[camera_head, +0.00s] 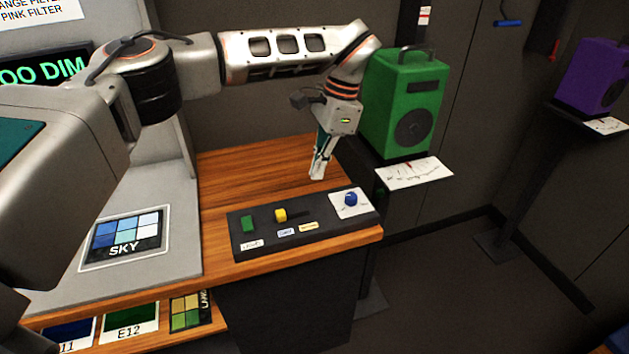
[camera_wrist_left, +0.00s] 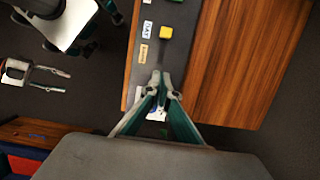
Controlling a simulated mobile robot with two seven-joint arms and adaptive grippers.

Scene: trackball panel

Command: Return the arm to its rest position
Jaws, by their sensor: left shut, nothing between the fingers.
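My left gripper (camera_head: 318,177) is shut and empty, pointing down just behind the black control panel (camera_head: 314,231). The panel lies along the front edge of the wooden desk (camera_head: 262,168). It bears a green switch (camera_head: 247,223), a yellow knob (camera_head: 280,215) and a blue trackball (camera_head: 351,199) on a white plate. In the left wrist view the shut fingertips (camera_wrist_left: 164,80) appear over the panel and hide most of the white plate. The yellow knob (camera_wrist_left: 166,33) shows beyond them. My right gripper (camera_wrist_left: 38,77) shows at the left of that view, its fingers apart and empty.
A green speaker-like box (camera_head: 403,103) stands close right of my left gripper, with a white dial card (camera_head: 414,173) below it. A purple box (camera_head: 592,77) is further right. A SKY swatch card (camera_head: 124,238) lies on the grey surface at left. The floor at right is clear.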

